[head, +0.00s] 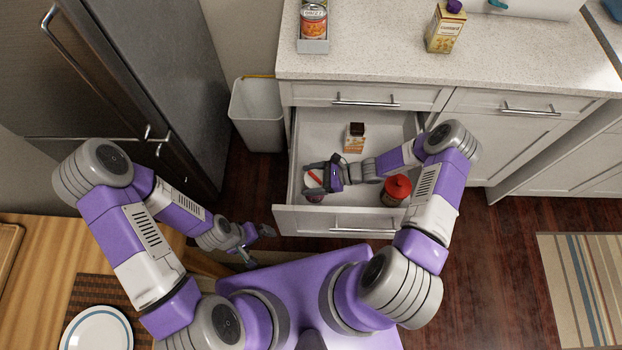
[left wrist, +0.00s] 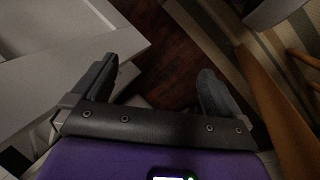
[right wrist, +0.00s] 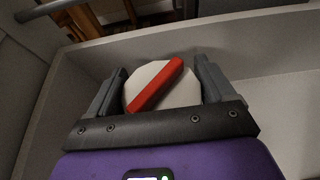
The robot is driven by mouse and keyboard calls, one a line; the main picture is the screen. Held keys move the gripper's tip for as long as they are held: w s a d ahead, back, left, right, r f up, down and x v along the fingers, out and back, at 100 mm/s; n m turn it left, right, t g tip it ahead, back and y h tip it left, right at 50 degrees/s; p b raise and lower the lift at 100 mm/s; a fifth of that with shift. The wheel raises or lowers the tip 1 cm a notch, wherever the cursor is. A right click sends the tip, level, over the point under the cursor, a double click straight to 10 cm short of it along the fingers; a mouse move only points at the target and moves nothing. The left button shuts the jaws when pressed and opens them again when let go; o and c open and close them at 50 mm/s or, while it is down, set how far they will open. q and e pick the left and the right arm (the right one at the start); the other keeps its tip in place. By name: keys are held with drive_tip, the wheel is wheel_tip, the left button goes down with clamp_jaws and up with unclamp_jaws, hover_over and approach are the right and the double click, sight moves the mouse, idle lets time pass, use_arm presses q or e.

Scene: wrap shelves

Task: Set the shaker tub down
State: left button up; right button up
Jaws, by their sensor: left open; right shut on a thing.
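The shaker tub (head: 313,181), with a round white lid and a red strip across it, is inside the open drawer at its front left corner. The right wrist view shows the tub's lid (right wrist: 178,92) between the two fingers. My right gripper (head: 317,178) is shut on the tub, reaching down into the drawer. The tub's lower part is mostly hidden, so I cannot tell whether it touches the drawer floor. My left gripper (head: 258,244) is open and empty, outside the drawer front at its left; its spread fingers show in the left wrist view (left wrist: 152,82).
The open drawer (head: 335,222) also holds a small carton (head: 354,143) at the back and a red-lidded jar (head: 396,190) at the right. A white bin (head: 258,115) stands left of the drawer, and a can (head: 314,22) and a custard carton (head: 444,30) stand on the counter.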

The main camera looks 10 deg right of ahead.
drive_tip(key=o, duration=1.7)
drive_tip(key=shift+f, duration=0.1)
drive_tip(key=shift+r, duration=0.2)
drive_tip(key=p+v, duration=0.2)
drive_tip(key=v, duration=1)
drive_tip(key=shift+f, duration=0.15)
